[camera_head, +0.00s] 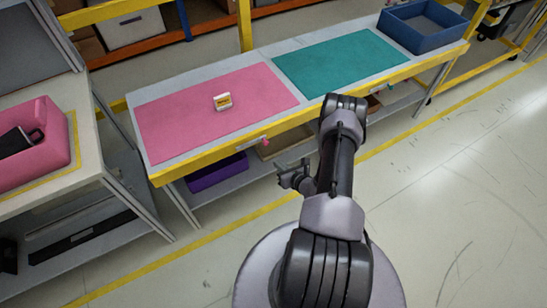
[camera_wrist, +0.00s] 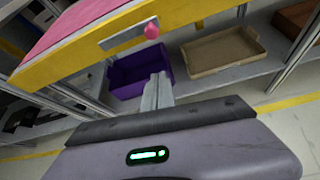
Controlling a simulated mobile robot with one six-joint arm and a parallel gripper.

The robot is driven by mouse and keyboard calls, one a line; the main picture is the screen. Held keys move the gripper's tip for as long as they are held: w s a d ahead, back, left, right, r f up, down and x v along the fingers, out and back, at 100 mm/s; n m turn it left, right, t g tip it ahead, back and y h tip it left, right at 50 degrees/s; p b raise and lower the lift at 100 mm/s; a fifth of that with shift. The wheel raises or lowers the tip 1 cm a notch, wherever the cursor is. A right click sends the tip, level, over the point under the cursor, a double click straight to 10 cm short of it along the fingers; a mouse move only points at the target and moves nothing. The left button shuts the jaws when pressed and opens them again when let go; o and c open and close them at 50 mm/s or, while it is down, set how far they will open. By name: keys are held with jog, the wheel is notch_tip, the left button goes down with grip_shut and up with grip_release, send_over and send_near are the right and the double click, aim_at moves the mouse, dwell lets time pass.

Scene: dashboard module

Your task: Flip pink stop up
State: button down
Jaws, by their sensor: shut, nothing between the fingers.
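The pink stop (camera_head: 265,142) is a small pink knob on the front yellow rail of the workbench, below the pink mat. It also shows in the wrist view (camera_wrist: 152,31), at the right end of a pale plate on the rail. I cannot tell clearly which way it is turned. My gripper (camera_head: 283,178) is in front of the bench, lower than the rail and apart from the stop. In the wrist view the fingers (camera_wrist: 158,84) are together and empty, pointing toward the bench, with the stop beyond their tips.
The bench holds a pink mat (camera_head: 180,122) with a small white-and-yellow box (camera_head: 222,101), a teal mat (camera_head: 340,62) and a blue bin (camera_head: 425,38). Under it are a purple bin (camera_wrist: 122,78) and a tan tray (camera_wrist: 222,52). Another table (camera_head: 90,175) stands left. The floor at right is clear.

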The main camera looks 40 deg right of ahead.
jog(key=b+x, duration=0.4)
jog(key=x, duration=0.5)
jog(key=shift+w+d+r, duration=0.1)
jog(key=shift+d+r, duration=0.05)
jog(key=shift+r, duration=0.85)
jog(key=shift+w+d+r, duration=0.1)
jog(key=shift+d+r, duration=0.05)
jog(key=shift+r, duration=0.85)
